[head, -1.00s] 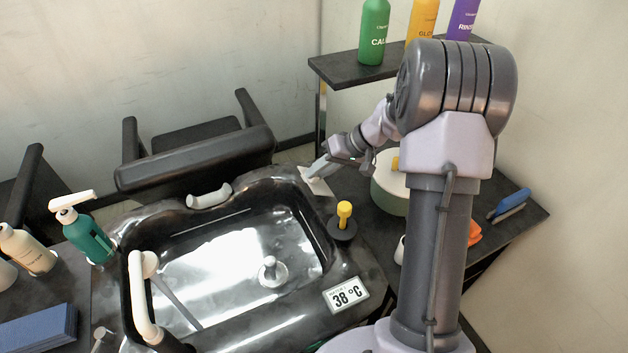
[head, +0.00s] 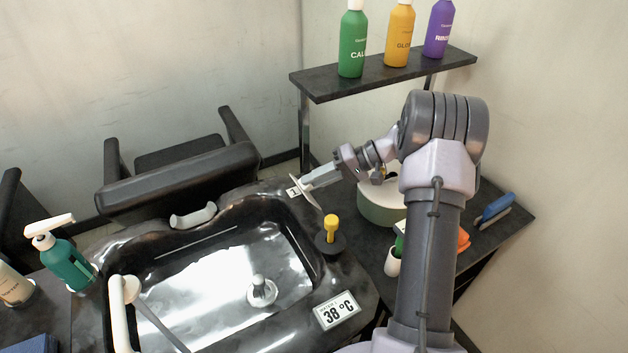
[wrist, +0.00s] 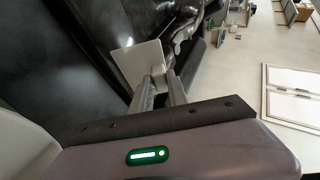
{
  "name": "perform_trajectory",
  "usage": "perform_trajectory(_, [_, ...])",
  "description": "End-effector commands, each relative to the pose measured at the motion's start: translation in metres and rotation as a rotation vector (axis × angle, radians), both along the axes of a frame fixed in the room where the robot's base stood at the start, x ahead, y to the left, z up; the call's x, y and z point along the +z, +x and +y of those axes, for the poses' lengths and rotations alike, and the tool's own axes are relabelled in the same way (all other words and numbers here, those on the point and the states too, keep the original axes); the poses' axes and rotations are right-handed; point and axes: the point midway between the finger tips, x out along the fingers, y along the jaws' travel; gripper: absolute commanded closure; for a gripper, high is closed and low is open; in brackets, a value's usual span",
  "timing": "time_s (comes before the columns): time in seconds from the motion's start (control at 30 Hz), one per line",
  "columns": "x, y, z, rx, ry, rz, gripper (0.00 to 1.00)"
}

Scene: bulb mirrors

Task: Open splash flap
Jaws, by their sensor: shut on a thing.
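The splash flap, a small pale plate (head: 307,194), is at the basin's far right rim. In the head view it stands tilted up from the rim. In the wrist view it shows as a pale panel (wrist: 140,63) at the fingertips. My gripper (head: 308,184) reaches the flap from the right and is shut on it; the fingers (wrist: 160,80) meet its lower edge in the wrist view. The exact grip contact is small in the head view. The black basin (head: 352,277) lies left of and below my gripper.
A yellow-topped knob (head: 331,228) stands on the basin rim just in front of the flap. A green-and-white round container (head: 380,203) sits right of it, under my arm. A shelf (head: 385,74) with bottles is behind. A chair (head: 180,177) stands behind the basin.

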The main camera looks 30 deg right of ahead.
Motion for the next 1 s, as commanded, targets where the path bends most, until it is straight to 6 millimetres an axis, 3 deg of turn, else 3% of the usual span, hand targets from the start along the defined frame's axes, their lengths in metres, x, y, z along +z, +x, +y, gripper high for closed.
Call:
perform_trajectory(0.23, [0.0, 0.0, 0.0, 0.0, -0.001, 0.0, 1.0])
perform_trajectory(0.27, [0.0, 0.0, 0.0, 0.0, -0.001, 0.0, 0.77])
perform_trajectory(0.37, [0.0, 0.0, 0.0, 0.0, -0.001, 0.0, 0.58])
perform_trajectory(0.73, [0.002, 0.0, 0.004, 0.003, -0.039, -0.002, 0.58])
perform_trajectory(1.0, [0.002, 0.0, 0.035, 0.006, -0.43, 0.0, 0.58])
